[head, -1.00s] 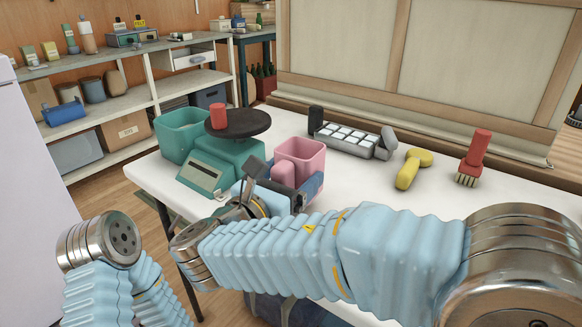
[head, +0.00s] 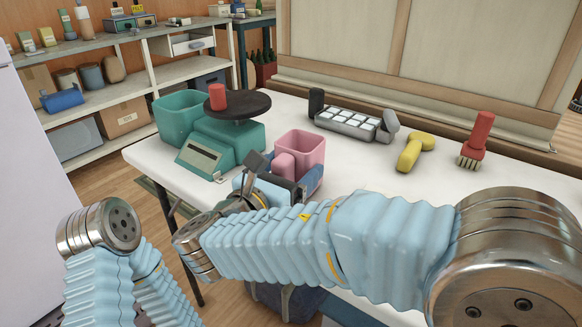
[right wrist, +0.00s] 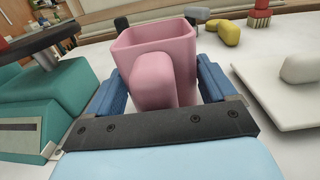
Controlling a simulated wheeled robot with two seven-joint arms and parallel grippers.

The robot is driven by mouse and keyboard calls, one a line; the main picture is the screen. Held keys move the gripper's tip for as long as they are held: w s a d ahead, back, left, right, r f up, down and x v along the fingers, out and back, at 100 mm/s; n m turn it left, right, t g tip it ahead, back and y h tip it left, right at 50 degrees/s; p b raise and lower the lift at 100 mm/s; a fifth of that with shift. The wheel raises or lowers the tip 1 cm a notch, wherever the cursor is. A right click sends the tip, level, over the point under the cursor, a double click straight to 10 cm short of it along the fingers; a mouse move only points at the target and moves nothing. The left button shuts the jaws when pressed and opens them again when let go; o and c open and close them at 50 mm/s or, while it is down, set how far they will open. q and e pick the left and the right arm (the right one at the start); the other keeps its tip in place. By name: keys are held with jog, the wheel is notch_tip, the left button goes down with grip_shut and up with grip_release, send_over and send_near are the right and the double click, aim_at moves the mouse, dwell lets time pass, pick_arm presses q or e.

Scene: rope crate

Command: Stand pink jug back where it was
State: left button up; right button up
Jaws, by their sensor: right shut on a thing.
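The pink jug (head: 303,148) is upright at the table's front left, its handle facing my right gripper. My right gripper (head: 297,184) is shut on the jug. In the right wrist view, blue fingers (right wrist: 163,92) lie on both sides of the pink jug (right wrist: 170,48), and its handle stands between them. The jug's base is hidden, so I cannot tell whether it touches the table. My left arm shows at the lower left, but its gripper is out of view.
A green scale (head: 222,142) with a dark round plate and red cylinder stands left of the jug, beside a green bin (head: 180,118). A grey tray (head: 348,124), yellow object (head: 413,152) and red brush (head: 477,140) lie behind and right.

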jog(key=shift+f, duration=0.3)
jog(key=o, duration=1.1)
jog(key=v, duration=1.4)
jog(key=shift+d, duration=0.1)
